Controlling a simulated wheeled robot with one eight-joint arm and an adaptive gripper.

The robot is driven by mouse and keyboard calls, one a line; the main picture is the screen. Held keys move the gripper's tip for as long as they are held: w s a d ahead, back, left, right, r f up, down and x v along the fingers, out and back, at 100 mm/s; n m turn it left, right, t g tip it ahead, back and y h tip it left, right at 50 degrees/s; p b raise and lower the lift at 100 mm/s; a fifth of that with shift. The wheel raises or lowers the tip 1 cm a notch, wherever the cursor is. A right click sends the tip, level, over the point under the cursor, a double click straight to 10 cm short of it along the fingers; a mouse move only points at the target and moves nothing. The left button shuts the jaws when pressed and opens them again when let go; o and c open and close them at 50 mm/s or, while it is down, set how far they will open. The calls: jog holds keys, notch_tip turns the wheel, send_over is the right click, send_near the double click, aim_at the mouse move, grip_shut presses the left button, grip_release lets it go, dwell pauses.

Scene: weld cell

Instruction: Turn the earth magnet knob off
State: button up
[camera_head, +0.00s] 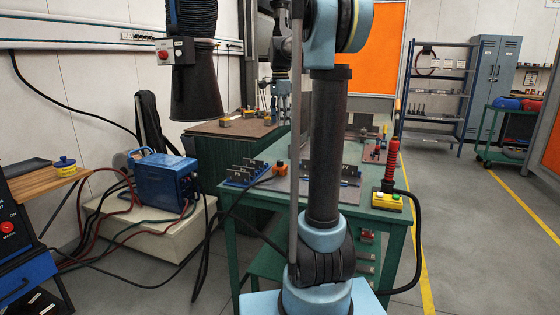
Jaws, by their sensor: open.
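I cannot clearly make out the earth magnet or its knob. A small orange block (279,168) sits on the green table beside a blue fixture; I cannot tell whether it is the magnet. My gripper (279,108) is small in the view, pointing down above the brown-topped bench at the back, partly screened by my own arm. It is open, and I see nothing held in it. My arm hides the middle of the green table.
The brown-topped bench (215,129) carries small yellow-and-dark parts. A blue welding machine (165,177) trails cables at left. A black extraction hood (197,85) hangs above. Floor at right is clear.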

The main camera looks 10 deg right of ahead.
aim_at(280, 161)
notch_tip(280, 161, down, 17)
jog(key=shift+f, duration=0.15)
dwell(0.5)
grip_shut()
